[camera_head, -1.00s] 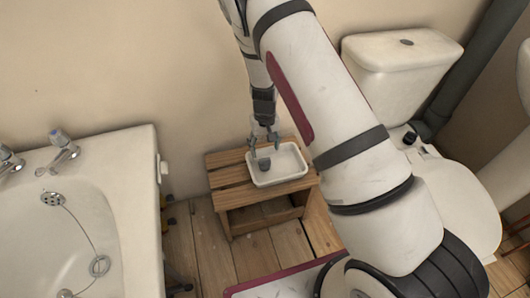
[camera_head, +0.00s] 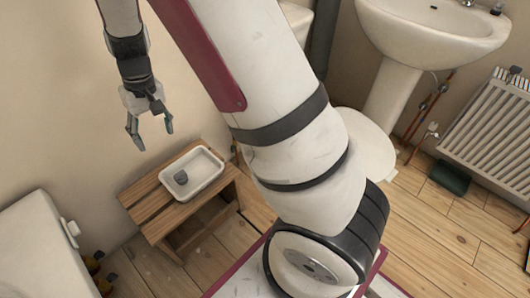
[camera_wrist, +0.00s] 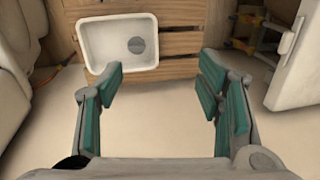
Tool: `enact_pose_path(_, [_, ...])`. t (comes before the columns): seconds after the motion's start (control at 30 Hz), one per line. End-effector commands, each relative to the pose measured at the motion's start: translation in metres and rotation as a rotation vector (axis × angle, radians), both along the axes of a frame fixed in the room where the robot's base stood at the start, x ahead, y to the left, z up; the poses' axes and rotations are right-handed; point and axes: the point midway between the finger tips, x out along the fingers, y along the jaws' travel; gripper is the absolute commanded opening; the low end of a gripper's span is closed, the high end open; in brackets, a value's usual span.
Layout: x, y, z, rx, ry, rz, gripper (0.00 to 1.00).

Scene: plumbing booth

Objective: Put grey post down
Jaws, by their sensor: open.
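The grey post (camera_head: 181,177) is a small grey cylinder inside a white tray (camera_head: 209,182), near the tray's left end. The tray sits on a slatted wooden stool (camera_head: 148,205). In the wrist view the post (camera_wrist: 136,45) shows as a grey disc in the right half of the tray (camera_wrist: 97,65). My gripper (camera_head: 151,137) is open and empty, raised above and apart from the tray. In the wrist view its green-padded fingers (camera_wrist: 160,82) are spread wide with nothing between them.
A toilet (camera_head: 365,140), a washbasin (camera_head: 430,35) and a radiator (camera_head: 492,120) are to the right. A dark green box (camera_head: 451,179) lies on the floor near the radiator. The wooden floor (camera_head: 430,235) at the lower right is partly clear.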

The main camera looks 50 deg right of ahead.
Motion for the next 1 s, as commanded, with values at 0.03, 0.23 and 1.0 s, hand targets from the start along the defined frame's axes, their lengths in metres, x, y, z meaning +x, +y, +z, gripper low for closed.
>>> enact_pose_path(0.03, [-0.012, 0.002, 0.025, 0.019, -0.008, 0.002, 0.6])
enact_pose_path(0.23, [-0.072, 0.005, 0.099, 0.059, -0.011, 0.025, 0.6])
enact_pose_path(1.0, [-0.338, -0.027, 0.195, -0.105, -0.039, 0.053, 0.6])
